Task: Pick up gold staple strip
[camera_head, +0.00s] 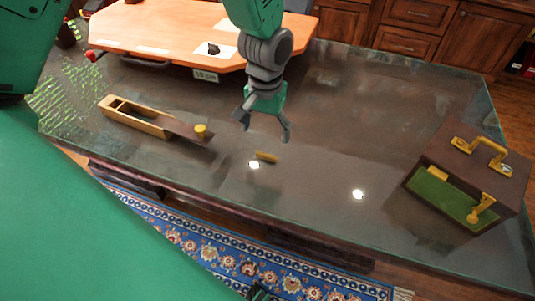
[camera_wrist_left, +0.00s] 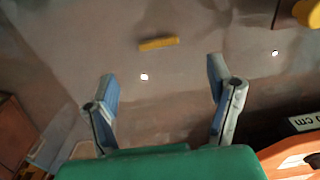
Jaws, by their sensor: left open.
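The gold staple strip (camera_head: 266,157) is a short yellow bar lying flat on the dark glossy tabletop, near the front edge. It also shows in the left wrist view (camera_wrist_left: 158,43), beyond the fingertips and between their lines. My left gripper (camera_head: 264,128) points down just behind the strip in the head view, above the table. Its two fingers are spread apart with nothing between them, as the left wrist view (camera_wrist_left: 161,80) also shows. The gripper is apart from the strip. I cannot make out my right gripper.
A narrow wooden box (camera_head: 135,122) with a dark sliding lid and yellow knob lies left of the strip. A dark case (camera_head: 470,172) with a gold handle stands at right. An orange board (camera_head: 160,28) is at the back. The tabletop right of the strip is clear.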

